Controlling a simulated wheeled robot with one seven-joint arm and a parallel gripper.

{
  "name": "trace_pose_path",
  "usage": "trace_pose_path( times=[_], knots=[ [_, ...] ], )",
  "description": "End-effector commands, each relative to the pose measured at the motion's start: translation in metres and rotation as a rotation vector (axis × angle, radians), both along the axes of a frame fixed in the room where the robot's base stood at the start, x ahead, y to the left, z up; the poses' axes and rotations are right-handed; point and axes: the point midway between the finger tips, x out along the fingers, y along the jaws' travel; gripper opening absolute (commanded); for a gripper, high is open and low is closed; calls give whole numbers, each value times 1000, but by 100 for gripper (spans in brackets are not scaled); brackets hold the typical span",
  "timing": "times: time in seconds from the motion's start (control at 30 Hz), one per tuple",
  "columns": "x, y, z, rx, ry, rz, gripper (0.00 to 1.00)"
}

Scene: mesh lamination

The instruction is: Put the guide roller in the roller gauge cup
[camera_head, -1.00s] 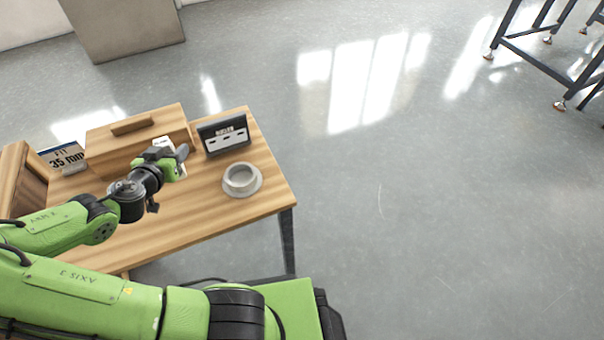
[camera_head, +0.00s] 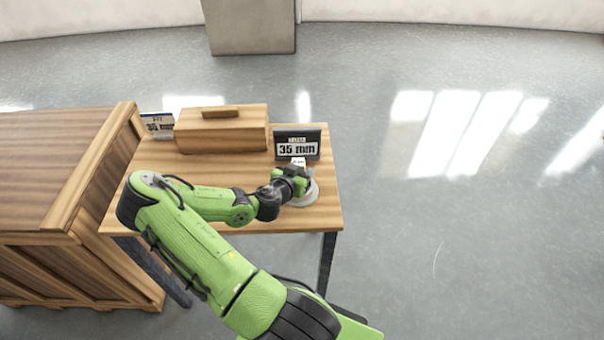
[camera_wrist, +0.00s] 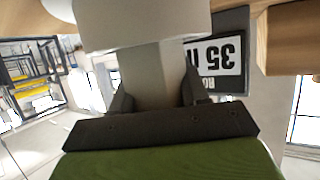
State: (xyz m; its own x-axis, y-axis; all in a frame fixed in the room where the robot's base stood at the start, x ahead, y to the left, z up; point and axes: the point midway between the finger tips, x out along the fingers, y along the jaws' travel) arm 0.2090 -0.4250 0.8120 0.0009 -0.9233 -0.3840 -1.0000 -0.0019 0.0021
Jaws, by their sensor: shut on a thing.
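My gripper (camera_head: 304,183) is at the right part of the table, over the roller gauge cup (camera_head: 306,202). The cup is a light grey round cup on a flat base, mostly hidden by my gripper in the head view. In the wrist view my gripper (camera_wrist: 154,95) is shut on the guide roller (camera_wrist: 153,72), a pale grey piece between the two dark fingers. The roller's far end meets a wider pale grey body (camera_wrist: 142,24), which looks like the cup's wall. How deep the roller sits is hidden. The dark sign behind the cup (camera_head: 297,144) reads 35 mm.
A wooden box with a handle (camera_head: 222,130) stands at the back of the table (camera_head: 150,160). A second sign (camera_head: 157,125) stands at the back left. A large wooden cabinet (camera_head: 60,160) adjoins the table's left side. The floor to the right is clear.

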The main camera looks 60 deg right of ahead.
Motion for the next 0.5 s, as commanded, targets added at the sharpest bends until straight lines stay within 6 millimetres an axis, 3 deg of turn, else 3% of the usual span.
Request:
trace_pose_path(
  times=[0.3, 0.33, 0.5],
  knots=[
    [0, 0, -2, -1, -1, -2, 9],
    [0, 0, -2, 0, -1, -2, 47],
    [0, 0, -1, 0, -1, -1, 70]
  ],
)
